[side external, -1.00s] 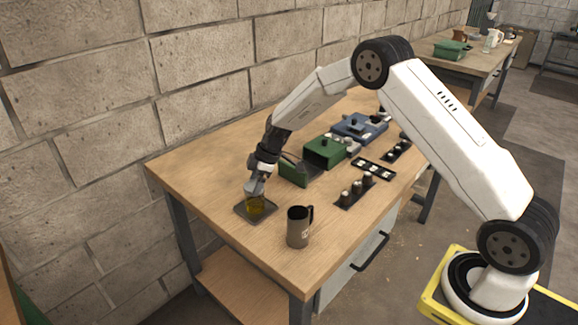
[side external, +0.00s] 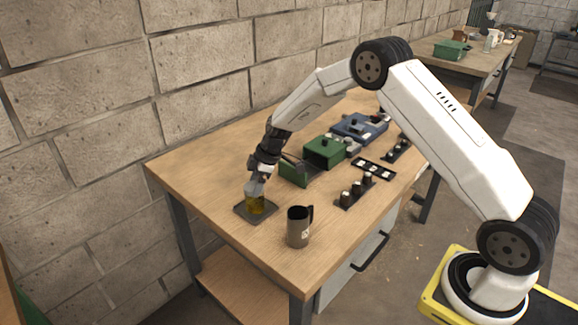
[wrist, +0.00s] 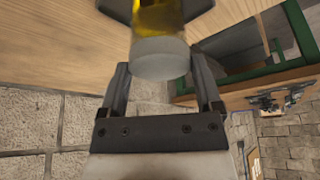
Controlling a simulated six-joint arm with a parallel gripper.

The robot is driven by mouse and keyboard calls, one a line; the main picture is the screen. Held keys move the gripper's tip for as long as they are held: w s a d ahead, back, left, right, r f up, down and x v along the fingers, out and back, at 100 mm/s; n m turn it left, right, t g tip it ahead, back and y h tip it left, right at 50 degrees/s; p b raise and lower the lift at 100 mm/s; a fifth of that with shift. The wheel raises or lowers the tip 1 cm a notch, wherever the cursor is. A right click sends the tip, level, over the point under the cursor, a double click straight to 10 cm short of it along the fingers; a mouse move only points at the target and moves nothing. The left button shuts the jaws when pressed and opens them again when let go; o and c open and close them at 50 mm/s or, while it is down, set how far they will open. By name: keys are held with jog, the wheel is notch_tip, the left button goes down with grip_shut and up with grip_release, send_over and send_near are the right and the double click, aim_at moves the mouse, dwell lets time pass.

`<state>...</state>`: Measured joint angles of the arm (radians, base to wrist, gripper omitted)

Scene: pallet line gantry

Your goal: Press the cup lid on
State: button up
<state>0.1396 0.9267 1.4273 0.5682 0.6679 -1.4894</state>
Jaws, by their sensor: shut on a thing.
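The cup (side external: 257,206) is clear with yellow contents and stands on a dark square pad (side external: 240,210) near the left end of the table. In the wrist view the cup's yellow part (wrist: 157,18) is at the top. A pale round lid (wrist: 160,58) lies at the cup's end and between my fingers. My gripper (side external: 257,190) is directly over the cup, its fingers on either side of the lid in the wrist view. It is shut on the lid. Whether the lid is fully seated on the rim cannot be told.
A dark grey mug (side external: 297,228) stands to the right of the pad, near the table's front edge. An open green box (side external: 323,151) and a blue device (side external: 360,127) lie behind. A rack of small dark pieces (side external: 354,192) is at the right. A block wall runs along the back.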

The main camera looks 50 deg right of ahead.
dwell(0.8)
jog(key=o, duration=1)
jog(key=shift+o, duration=0.2)
jog(key=shift+r, duration=0.2)
jog(key=shift+r, duration=3.25)
grip_shut()
